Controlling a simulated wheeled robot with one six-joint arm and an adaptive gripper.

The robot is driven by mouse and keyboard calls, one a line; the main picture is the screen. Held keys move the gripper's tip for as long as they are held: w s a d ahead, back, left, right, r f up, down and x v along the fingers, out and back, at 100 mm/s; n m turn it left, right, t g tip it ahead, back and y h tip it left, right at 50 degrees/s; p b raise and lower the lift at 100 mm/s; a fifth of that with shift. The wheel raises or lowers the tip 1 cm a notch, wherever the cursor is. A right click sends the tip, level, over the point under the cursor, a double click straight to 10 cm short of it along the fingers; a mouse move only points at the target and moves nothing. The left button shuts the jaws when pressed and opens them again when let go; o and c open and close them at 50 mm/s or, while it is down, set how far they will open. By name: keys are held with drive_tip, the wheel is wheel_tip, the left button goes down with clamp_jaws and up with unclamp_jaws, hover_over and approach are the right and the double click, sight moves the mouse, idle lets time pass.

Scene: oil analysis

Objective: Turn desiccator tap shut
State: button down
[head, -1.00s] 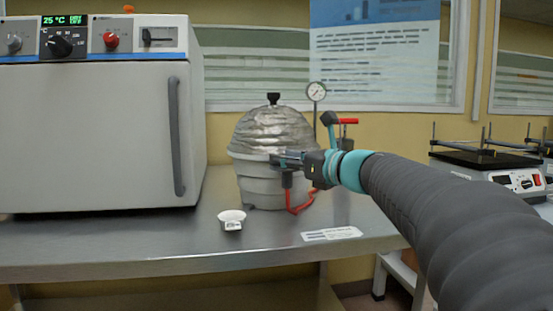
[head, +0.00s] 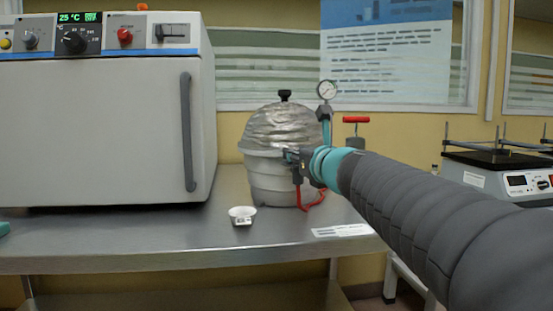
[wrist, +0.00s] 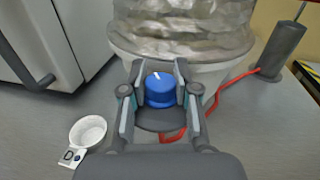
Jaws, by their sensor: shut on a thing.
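The desiccator (head: 275,175) stands on the steel bench, a grey bowl with a silvery foil-like dome and a black knob on top. Its tap is a round blue knob (wrist: 160,88) with a white line on top, seen in the wrist view at the front of the bowl. The line points up and slightly left in that view. My gripper (head: 290,156) is at the desiccator's front right side. In the wrist view my gripper (wrist: 160,84) has one finger on each side of the blue knob and is shut on it. In the head view the gripper hides the knob.
A large white oven (head: 105,125) fills the left. A small white dish (head: 242,213) with a label sits in front of the desiccator. A red hose (wrist: 234,80) runs to a grey hand pump (wrist: 280,50). A gauge (head: 326,91) rises behind.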

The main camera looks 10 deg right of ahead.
drive_tip(key=m+h, duration=0.2)
drive_tip(key=h, duration=0.1)
drive_tip(key=m+h+b, duration=0.1)
drive_tip(key=m+h, duration=0.1)
drive_tip(key=h, duration=0.2)
drive_tip(key=shift+a+m+h+b, duration=0.2)
drive_tip(key=shift+m+h+b, duration=0.1)
drive_tip(key=shift+d+m+g+h, duration=0.1)
drive_tip(key=shift+m+g+h, duration=0.5)
drive_tip(key=shift+m+h, duration=0.9)
drive_tip(key=shift+r+h+b, duration=0.1)
drive_tip(key=shift+h+b, duration=0.2)
drive_tip(key=shift+h, duration=0.2)
drive_tip(key=c, duration=0.8)
unclamp_jaws()
drive_tip(key=shift+d, duration=0.1)
drive_tip(key=shift+c, duration=0.2)
drive_tip(key=v, duration=1.2)
